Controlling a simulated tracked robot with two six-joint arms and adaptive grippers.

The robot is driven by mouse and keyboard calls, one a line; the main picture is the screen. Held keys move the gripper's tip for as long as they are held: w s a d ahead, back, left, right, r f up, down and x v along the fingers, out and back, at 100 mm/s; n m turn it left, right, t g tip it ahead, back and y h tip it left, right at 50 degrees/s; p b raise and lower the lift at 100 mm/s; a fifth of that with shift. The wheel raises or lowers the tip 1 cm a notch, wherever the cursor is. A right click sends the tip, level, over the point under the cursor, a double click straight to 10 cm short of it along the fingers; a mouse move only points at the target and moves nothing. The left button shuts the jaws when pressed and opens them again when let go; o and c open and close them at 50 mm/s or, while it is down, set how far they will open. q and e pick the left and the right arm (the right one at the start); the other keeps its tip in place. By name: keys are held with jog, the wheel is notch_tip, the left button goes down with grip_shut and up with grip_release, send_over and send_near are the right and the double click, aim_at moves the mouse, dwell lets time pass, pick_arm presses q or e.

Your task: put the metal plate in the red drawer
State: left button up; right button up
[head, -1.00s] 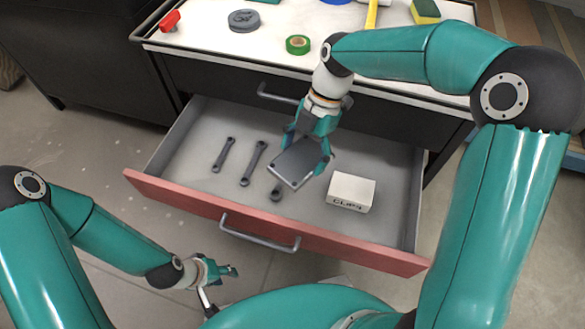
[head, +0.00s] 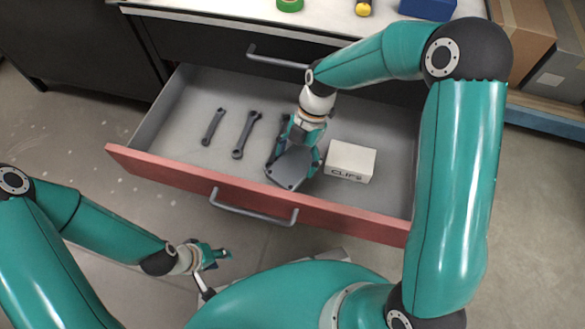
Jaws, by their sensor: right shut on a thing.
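The metal plate (head: 291,168) is a grey flat piece with small holes, inside or just above the open red-fronted drawer (head: 160,168). My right gripper (head: 297,150) reaches down into the drawer and is shut on the plate. The plate is close to the drawer's floor and near the front wall; I cannot tell whether it touches the floor. My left gripper (head: 222,254) is outside the drawer, in front of it at the lower left, and holds nothing that I can see. Its finger gap is too small to judge.
Inside the drawer, two dark wrenches (head: 213,126) (head: 245,135) lie to the left and a white CLIPS box (head: 350,160) stands right of the plate. A dark tool is partly hidden behind my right gripper. The drawer's far left floor is bare. A blue box (head: 428,8) stands on the worktop.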

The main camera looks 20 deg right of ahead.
aim_at(296, 167)
notch_tip(296, 167, down, 4)
jog(key=shift+f+b, duration=0.1)
jog(key=shift+b, duration=0.5)
jog(key=o, duration=1.3)
jog(key=p+v, duration=0.4)
jog(key=v, duration=0.7)
jog(key=shift+r, duration=0.3)
jog(key=shift+w+d+r, duration=0.1)
jog(key=shift+d+r, duration=0.05)
jog(key=shift+r, duration=0.15)
